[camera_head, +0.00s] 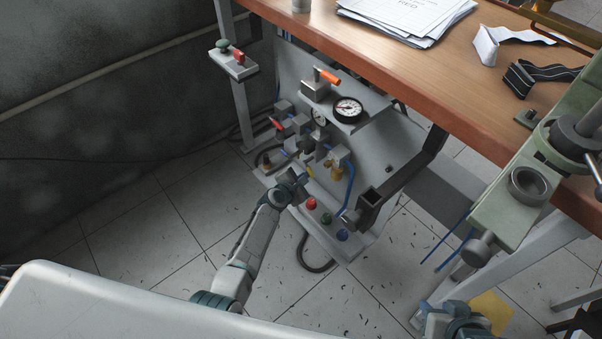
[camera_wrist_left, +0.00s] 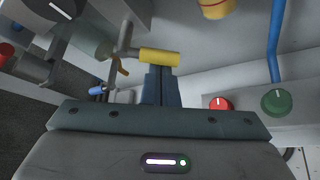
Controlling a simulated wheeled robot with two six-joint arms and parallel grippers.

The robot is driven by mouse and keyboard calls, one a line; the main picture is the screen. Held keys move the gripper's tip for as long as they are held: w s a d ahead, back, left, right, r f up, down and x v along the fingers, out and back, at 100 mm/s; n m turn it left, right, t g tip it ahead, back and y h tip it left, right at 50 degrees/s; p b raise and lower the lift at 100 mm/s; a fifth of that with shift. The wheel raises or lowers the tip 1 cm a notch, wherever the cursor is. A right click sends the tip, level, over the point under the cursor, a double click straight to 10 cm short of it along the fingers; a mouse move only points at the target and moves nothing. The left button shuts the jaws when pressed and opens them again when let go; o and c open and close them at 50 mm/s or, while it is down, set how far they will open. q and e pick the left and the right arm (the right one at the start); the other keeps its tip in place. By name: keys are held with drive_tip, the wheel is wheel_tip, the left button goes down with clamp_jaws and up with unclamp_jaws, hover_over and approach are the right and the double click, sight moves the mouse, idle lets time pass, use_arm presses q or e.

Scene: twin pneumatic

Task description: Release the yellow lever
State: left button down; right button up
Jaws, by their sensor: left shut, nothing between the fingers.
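The yellow lever (camera_wrist_left: 160,57) is a short yellow sleeve on a grey stem, lying roughly level in the left wrist view. In the head view only a small bit of the yellow lever (camera_head: 309,172) shows beside my gripper. My left gripper (camera_head: 300,182) is at the lower middle of the pneumatic panel. In the left wrist view its fingers (camera_wrist_left: 161,85) are shut with nothing between them. Their tips are just below the lever; I cannot tell whether they touch it.
Red (camera_head: 311,204), green (camera_head: 326,218) and blue (camera_head: 342,235) knobs sit on the panel's lower ledge. A pressure gauge (camera_head: 348,109) and an orange-handled lever (camera_head: 327,76) are above. The wooden table (camera_head: 420,95) and a dark bracket (camera_head: 405,175) stand to the right.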

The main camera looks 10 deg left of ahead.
use_arm(q)
drive_tip(key=shift+w+a, duration=0.1)
idle(0.3)
drive_tip(key=shift+w+a+r, duration=0.25)
drive_tip(key=shift+w+a, duration=0.15)
drive_tip(key=shift+a, duration=0.1)
drive_tip(key=shift+f, duration=0.1)
